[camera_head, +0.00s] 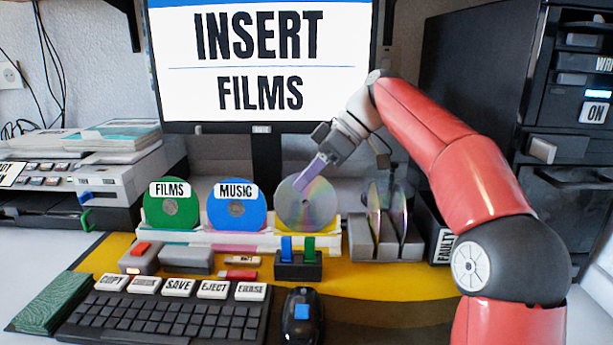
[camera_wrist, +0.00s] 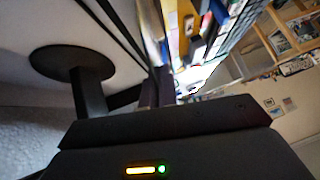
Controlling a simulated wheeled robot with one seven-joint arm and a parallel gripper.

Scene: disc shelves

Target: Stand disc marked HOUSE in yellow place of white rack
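A silver disc (camera_head: 307,211) stands upright in the right-hand place of the white rack (camera_head: 205,240), where yellow (camera_head: 329,234) shows beside it. No label can be read on its visible face. My gripper (camera_head: 312,172) reaches down from the upper right, and a lilac finger overlaps the upper part of this disc. The other finger is hidden, so I cannot tell whether they grip it. A green disc marked FILMS (camera_head: 171,208) and a blue disc marked MUSIC (camera_head: 237,209) stand in the rack's left and middle places.
A grey rack (camera_head: 374,240) with discs on edge stands close to the right, beside a dark FAULTY box (camera_head: 440,235). The monitor (camera_head: 262,65) is behind. A keyboard (camera_head: 165,315), a mouse (camera_head: 302,317) and small blocks lie in front.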

